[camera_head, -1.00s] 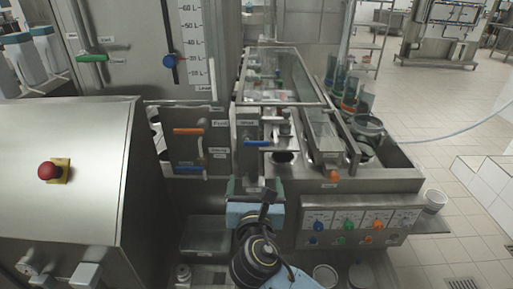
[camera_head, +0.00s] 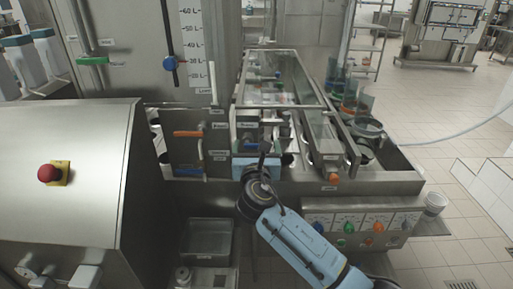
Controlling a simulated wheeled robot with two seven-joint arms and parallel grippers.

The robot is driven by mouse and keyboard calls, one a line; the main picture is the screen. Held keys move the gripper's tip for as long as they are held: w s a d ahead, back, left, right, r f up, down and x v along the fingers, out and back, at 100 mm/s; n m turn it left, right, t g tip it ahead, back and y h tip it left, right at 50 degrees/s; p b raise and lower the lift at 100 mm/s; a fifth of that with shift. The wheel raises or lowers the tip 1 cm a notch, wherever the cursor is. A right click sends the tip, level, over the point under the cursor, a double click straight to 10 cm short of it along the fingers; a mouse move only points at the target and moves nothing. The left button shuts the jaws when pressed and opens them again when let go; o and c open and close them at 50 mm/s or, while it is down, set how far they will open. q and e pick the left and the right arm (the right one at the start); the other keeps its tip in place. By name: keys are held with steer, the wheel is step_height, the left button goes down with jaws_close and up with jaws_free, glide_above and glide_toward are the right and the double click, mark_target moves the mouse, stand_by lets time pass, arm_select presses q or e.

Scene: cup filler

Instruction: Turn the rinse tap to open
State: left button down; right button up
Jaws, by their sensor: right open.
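My right gripper (camera_head: 257,144) is open at the front of the filler, its fingers pointing away from me. It is at the panel where a blue-handled tap showed earlier. The gripper and wrist now hide most of that tap, and I cannot tell whether the fingers touch or straddle its handle. The tap's label (camera_head: 247,125) is too small to read surely. My left gripper is not in view.
A steel cabinet with a red button (camera_head: 47,173) stands at the left. A tank above has green (camera_head: 92,61) and blue (camera_head: 172,63) handles. A control panel with coloured knobs (camera_head: 348,228) is at lower right. A steel bin (camera_head: 207,240) sits below.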

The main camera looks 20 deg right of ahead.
steer(key=shift+w, duration=0.1)
steer(key=c, duration=1)
